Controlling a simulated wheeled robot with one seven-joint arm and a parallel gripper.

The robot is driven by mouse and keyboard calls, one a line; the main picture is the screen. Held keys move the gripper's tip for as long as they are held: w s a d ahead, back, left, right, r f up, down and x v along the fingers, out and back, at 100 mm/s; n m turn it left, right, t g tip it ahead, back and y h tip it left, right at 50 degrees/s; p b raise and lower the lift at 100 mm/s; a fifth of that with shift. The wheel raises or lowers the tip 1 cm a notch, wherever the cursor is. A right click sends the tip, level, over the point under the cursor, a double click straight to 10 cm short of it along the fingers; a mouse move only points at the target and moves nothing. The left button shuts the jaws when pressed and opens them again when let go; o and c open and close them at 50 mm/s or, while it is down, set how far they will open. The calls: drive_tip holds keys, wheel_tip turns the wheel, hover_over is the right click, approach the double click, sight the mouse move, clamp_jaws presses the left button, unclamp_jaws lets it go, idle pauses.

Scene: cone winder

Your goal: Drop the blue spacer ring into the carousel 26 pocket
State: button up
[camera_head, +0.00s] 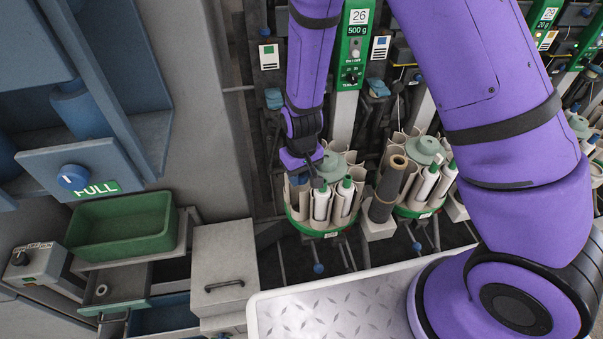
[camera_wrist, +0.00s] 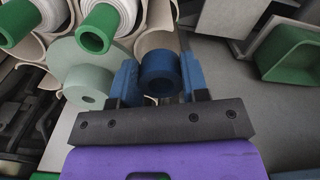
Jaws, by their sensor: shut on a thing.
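The blue spacer ring (camera_wrist: 160,70) is held between the two blue fingers of my gripper (camera_wrist: 158,82) in the wrist view. The ring is over or at the mouth of a beige pocket (camera_wrist: 153,42) of the carousel; I cannot tell how deep it sits. In the head view my gripper (camera_head: 316,182) is low at the carousel (camera_head: 330,231) under the "26" sign (camera_head: 360,17), and the ring cannot be made out there. A pale green hub disc (camera_wrist: 88,68) is left of the ring in the wrist view. Green-tipped white tubes (camera_wrist: 98,28) fill pockets beside it.
A second carousel (camera_head: 412,211) stands to the right, with a dark grey cone (camera_head: 386,190) between the two. A green bin (camera_head: 122,226) and a drawer with a small ring (camera_head: 101,290) are at left. A light tray (camera_head: 340,310) lies in front.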

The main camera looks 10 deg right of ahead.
drive_tip(key=shift+f, duration=1.15)
idle(1.0)
drive_tip(key=shift+r, duration=0.1)
idle(0.4)
idle(0.5)
drive_tip(key=o, duration=1)
drive_tip(key=shift+r, duration=4)
